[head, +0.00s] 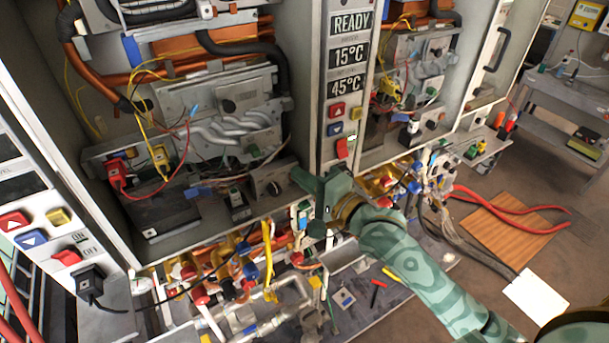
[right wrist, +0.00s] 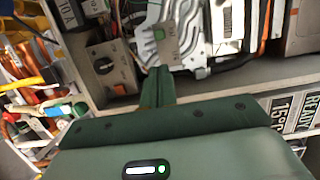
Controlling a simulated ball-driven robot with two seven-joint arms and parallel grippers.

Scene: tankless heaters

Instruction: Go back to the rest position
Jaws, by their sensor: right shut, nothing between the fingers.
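My right gripper (head: 300,177) is green and shut with nothing between its fingers. In the head view it is in front of the open lower part of the middle heater (head: 240,105), just below the control panel (head: 350,75). My patterned green right arm reaches it from the lower right. In the right wrist view the closed fingers (right wrist: 157,84) point at the heater's inside, near a grey box with a round knob (right wrist: 107,66). I cannot tell whether they touch anything. My left gripper is not in view.
The panel reads READY, 15°C and 45°C, with a red switch (head: 345,148) below. Pipes and valves (head: 220,275) crowd under the heater. Another open heater (head: 420,70) stands to the right. Red hoses (head: 510,212) and a wooden board (head: 512,232) lie on the floor at right.

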